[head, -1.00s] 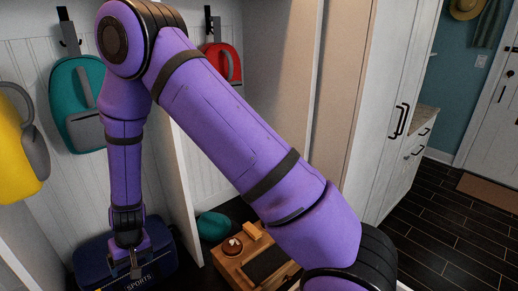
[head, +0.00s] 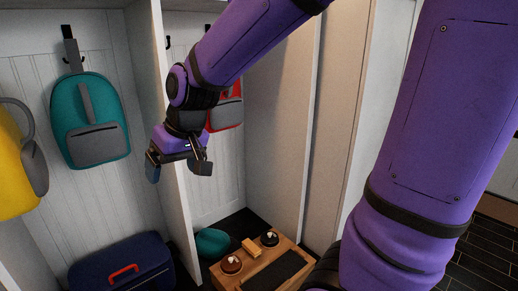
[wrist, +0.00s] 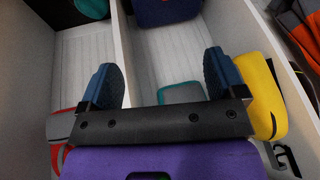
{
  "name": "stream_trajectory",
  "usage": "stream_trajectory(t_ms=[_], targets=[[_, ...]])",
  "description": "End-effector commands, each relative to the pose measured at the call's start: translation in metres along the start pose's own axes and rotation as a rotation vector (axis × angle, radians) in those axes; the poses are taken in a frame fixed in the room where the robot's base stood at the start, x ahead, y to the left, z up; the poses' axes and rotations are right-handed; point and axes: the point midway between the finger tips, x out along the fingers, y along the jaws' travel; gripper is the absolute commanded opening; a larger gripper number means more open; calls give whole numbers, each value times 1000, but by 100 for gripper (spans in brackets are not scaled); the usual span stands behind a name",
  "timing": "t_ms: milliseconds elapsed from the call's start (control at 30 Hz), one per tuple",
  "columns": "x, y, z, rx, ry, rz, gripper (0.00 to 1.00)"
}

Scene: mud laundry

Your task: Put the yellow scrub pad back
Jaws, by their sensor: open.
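A small yellow-tan block (head: 251,246), which looks like the scrub pad, lies on a low wooden stand (head: 222,279) at the lower middle of the head view. It sits between two round dark items with pale knobs. My gripper (head: 178,164) is high above and to the left of the block, near the front edge of the cubby divider. Its two blue-padded fingers are spread apart with nothing between them. The open fingers also show in the wrist view (wrist: 160,82). The block cannot be made out in the wrist view.
The round items (head: 232,265) (head: 270,239) stand close to the block. The divider (head: 176,215) rises beside my gripper. Teal (head: 90,120), yellow (head: 15,170) and red (head: 226,112) backpacks hang on the walls. A navy bag (head: 122,265) sits lower left.

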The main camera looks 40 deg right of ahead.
Motion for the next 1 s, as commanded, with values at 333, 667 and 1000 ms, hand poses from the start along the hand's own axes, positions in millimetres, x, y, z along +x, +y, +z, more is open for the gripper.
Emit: stream_trajectory(t_ms=[333,667,1000], targets=[[-92,34,73,11,79,100,89],[-130,52,130,37,118,182,89],[-133,54,135,41,119,192,89]])
